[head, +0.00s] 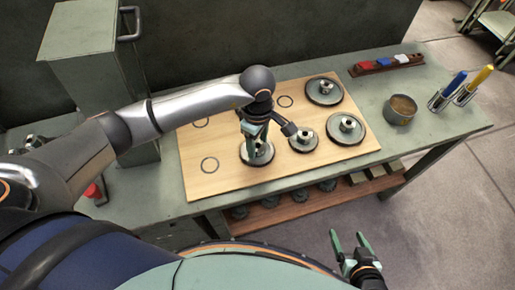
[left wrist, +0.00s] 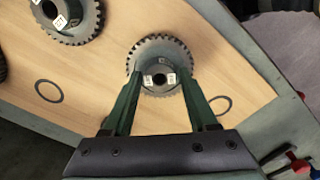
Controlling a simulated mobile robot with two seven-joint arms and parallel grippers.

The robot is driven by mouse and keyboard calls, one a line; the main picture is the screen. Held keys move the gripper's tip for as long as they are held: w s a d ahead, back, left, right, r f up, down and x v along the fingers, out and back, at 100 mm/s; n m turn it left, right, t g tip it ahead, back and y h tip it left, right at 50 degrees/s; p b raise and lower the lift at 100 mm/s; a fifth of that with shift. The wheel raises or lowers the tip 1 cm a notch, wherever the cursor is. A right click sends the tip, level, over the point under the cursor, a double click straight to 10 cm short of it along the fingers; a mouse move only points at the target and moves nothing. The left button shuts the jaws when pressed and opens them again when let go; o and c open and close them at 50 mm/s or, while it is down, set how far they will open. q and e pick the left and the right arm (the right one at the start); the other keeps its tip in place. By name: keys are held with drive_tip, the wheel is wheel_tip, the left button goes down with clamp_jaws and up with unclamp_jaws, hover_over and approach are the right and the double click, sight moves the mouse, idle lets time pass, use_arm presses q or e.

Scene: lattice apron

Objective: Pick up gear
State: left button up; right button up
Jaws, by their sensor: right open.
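A grey toothed gear with a raised hub (head: 257,153) lies at the front of a light wooden board (head: 215,185). My left gripper (head: 252,142) points down over it. In the left wrist view the gear (left wrist: 160,48) sits between the tips of my left gripper (left wrist: 159,75), which are spread on both sides of its hub; whether they touch it I cannot tell. More gears lie to the right: a smaller one (head: 303,141), one at the right (head: 346,128) and one at the back (head: 324,91). My right gripper (head: 350,243) is open and empty in front of the table.
The board has bare marked circles (head: 209,164). A grey cabinet (head: 95,75) stands at the back left. A shelf (head: 275,212) lies below.

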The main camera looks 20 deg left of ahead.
use_arm(q)
clamp_jaws()
drive_tip(key=shift+w, duration=0.1)
idle(0.9)
